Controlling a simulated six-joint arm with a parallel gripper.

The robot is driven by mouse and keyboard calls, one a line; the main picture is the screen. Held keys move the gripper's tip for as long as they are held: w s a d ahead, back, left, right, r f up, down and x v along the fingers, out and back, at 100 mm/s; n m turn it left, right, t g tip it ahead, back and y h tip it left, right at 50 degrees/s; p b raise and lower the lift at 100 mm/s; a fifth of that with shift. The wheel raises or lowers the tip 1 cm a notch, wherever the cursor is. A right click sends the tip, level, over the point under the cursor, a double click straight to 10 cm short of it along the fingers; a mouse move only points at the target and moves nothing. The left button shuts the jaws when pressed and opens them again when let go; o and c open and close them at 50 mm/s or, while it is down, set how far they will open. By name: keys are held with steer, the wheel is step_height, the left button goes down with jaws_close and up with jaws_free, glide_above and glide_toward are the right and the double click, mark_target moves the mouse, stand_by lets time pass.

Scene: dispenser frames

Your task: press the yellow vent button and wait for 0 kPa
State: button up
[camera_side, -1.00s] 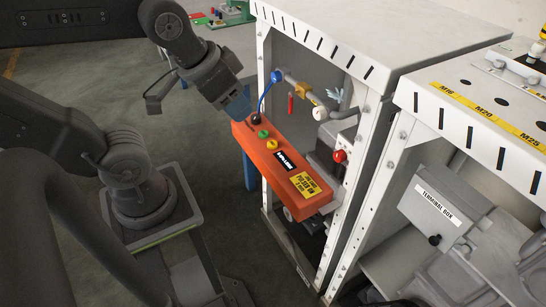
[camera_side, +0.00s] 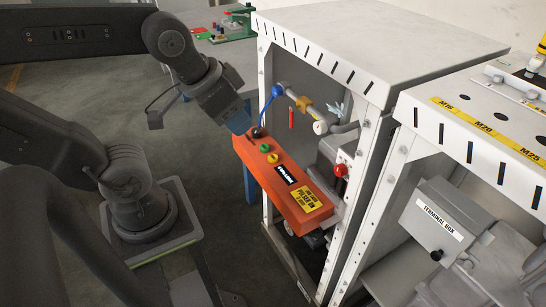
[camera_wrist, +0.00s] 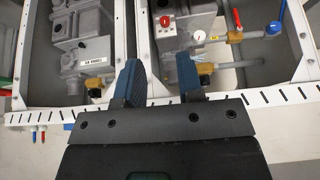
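The orange control panel (camera_side: 250,158) slopes along the front of the white cabinet in the side view. The yellow button (camera_side: 272,158) sits on it, just below a green button (camera_side: 264,148). A small black display (camera_side: 286,175) lies further down; its reading is too small to make out. My gripper (camera_side: 238,120), with blue fingers, is above and left of the panel's far end, apart from the yellow button. In the wrist view my gripper (camera_wrist: 158,78) has its fingers spread with nothing between them. The panel and yellow button cannot be made out there.
The white cabinet (camera_side: 380,45) holds pipes, a blue valve handle (camera_side: 277,90) and a red mushroom button (camera_side: 340,170). A second cabinet with a terminal box (camera_side: 440,225) stands at right. A round gauge (camera_wrist: 199,37) shows in the wrist view.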

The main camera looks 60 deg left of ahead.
jaws_close()
stand_by(1.4)
